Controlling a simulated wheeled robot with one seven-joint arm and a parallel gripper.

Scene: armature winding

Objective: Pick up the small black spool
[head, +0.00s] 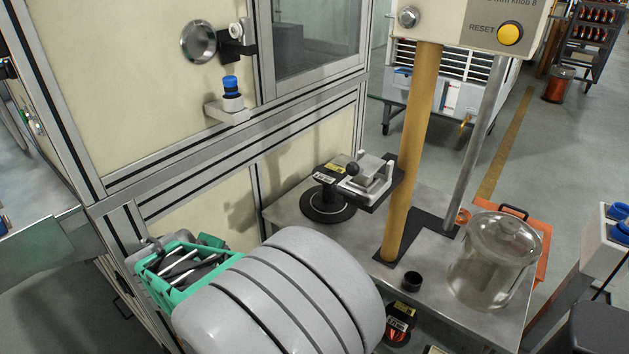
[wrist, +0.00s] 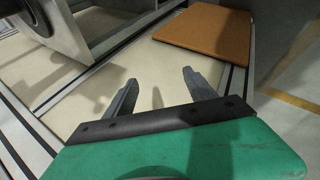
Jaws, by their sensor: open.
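A small black cup-shaped piece (head: 412,280), which looks like the small black spool, stands on the metal table (head: 350,247) in the head view, just right of the yellow post's foot. A larger black spool-like piece (head: 325,207) with a wide round flange stands farther back on the same table. My gripper (wrist: 161,77) shows in the wrist view with its two grey fingers apart and nothing between them. It faces a cream panel, and no spool shows in that view. In the head view my grey arm is at lower left, apart from the small black piece.
A yellow post (head: 409,160) and a glass jar (head: 493,262) flank the small black piece. A fixture with a black knob (head: 353,169) overhangs the table. Copper-wound spools (head: 397,330) sit lower down. A cabinet (head: 150,100) stands at left. An orange-brown board (wrist: 203,32) shows in the wrist view.

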